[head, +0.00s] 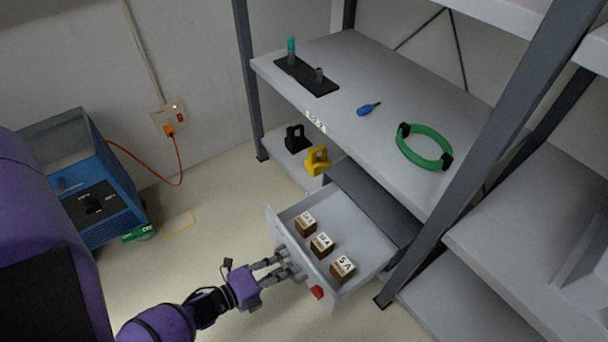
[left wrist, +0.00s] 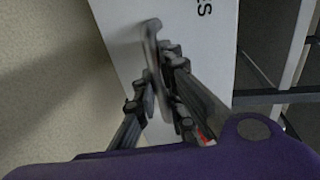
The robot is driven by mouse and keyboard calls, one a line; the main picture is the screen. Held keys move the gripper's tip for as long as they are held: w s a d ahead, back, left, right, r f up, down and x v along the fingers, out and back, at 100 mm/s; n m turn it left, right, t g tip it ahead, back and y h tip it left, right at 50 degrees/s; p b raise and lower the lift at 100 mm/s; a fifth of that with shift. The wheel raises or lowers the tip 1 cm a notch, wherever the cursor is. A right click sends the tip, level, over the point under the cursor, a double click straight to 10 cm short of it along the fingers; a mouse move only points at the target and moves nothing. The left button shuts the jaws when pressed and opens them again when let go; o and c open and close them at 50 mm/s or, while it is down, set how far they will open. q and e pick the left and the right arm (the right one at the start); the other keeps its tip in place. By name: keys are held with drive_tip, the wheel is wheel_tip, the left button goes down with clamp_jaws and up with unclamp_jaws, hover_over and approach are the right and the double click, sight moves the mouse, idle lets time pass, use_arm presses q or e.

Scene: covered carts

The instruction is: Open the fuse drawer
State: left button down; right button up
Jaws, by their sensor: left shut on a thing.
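The fuse drawer (head: 351,218) is pulled out from under the shelf in the head view, its inside visible. Three brown fuse blocks with white labels stand in it, such as the middle fuse block (head: 321,245). My left gripper (head: 296,267) is at the drawer's front panel, shut on the drawer handle. In the left wrist view the grey handle (left wrist: 154,65) stands between the fingers against the pale drawer front (left wrist: 195,62), with part of a dark label. A red piece (head: 317,292) sits on the front near its right end. My right gripper is not in view.
Black and yellow padlock-like items (head: 317,160) sit lower. A blue machine (head: 97,185) stands left. Floor before the drawer is clear.

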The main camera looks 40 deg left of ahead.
use_arm(q)
drive_tip(key=shift+f+v, duration=0.25)
drive_tip(key=shift+v, duration=0.85)
drive_tip(key=shift+f+v, duration=0.2)
drive_tip(key=shift+v, duration=0.95)
drive_tip(key=shift+s, duration=0.1)
drive_tip(key=c, duration=2.1)
unclamp_jaws()
drive_tip(key=v, duration=1.2)
drive_tip(key=shift+s, duration=0.2)
drive_tip(key=shift+f, duration=0.1)
drive_tip(key=shift+w, duration=0.1)
